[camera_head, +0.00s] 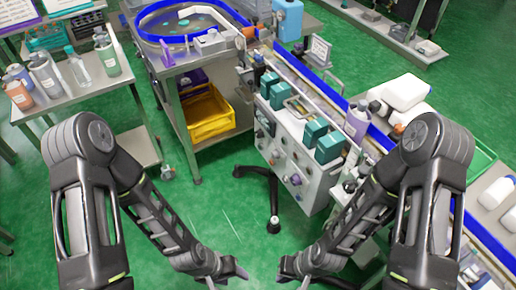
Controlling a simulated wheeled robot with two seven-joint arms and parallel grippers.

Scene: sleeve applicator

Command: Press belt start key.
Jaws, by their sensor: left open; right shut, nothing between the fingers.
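The sleeve applicator machine (300,172) stands at centre right, with a front panel of knobs and small controls and several teal boxes (331,147) on top. Which control is the belt start key is too small to tell. The conveyor belt (318,88) with blue rails runs behind the machine. My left gripper (232,278) is open and empty, low over the green floor at bottom centre. My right gripper (284,272) is shut with nothing in it, just right of the left one, below and apart from the machine's panel.
A table with bottles (103,52) stands at the left. A cart with a blue-rimmed round tray (182,65) and a yellow bin (208,115) stands at upper centre. White bottles (405,92) lie by the belt at right.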

